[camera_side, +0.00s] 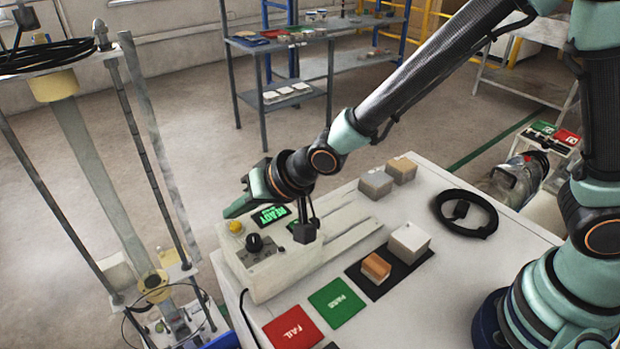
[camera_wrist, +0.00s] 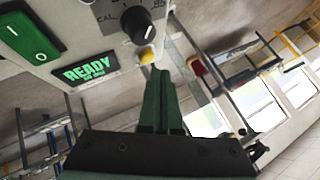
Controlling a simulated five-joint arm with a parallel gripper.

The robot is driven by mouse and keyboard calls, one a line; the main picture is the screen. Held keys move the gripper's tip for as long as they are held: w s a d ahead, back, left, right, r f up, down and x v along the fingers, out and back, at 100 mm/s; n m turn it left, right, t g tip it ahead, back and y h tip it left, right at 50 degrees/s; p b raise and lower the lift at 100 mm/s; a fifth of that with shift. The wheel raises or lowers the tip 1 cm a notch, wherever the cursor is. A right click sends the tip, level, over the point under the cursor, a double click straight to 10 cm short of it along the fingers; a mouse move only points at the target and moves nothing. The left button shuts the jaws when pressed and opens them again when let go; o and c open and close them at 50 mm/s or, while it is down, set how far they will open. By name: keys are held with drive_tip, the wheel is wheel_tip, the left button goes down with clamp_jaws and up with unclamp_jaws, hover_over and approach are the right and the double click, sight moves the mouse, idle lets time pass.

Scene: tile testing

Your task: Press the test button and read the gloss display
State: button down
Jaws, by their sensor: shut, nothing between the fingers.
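The gloss meter (camera_side: 275,283) is a pale box at the table's left edge. It has a yellow button (camera_side: 236,227), a black knob (camera_side: 255,243) and a display (camera_side: 268,216) lit green with "READY". The wrist view also shows the yellow button (camera_wrist: 147,55), the knob (camera_wrist: 145,27), the display (camera_wrist: 86,68) and a green rocker switch (camera_wrist: 30,33). My gripper (camera_side: 230,211) is shut and empty, its tips close to the yellow button. In the wrist view the gripper (camera_wrist: 159,72) points just below the button. I cannot tell whether they touch.
Green PASS (camera_side: 337,301) and red FAIL (camera_side: 293,329) cards lie in front.

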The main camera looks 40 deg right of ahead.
sight(242, 232)
drive_tip(key=shift+f, duration=0.2)
idle(0.5)
drive_tip(key=shift+f, duration=0.25)
drive_tip(key=shift+f, duration=0.5)
idle(0.6)
idle(0.4)
drive_tip(key=shift+r, duration=0.9)
drive_tip(key=shift+r, duration=0.1)
drive_tip(key=shift+r, duration=2.45)
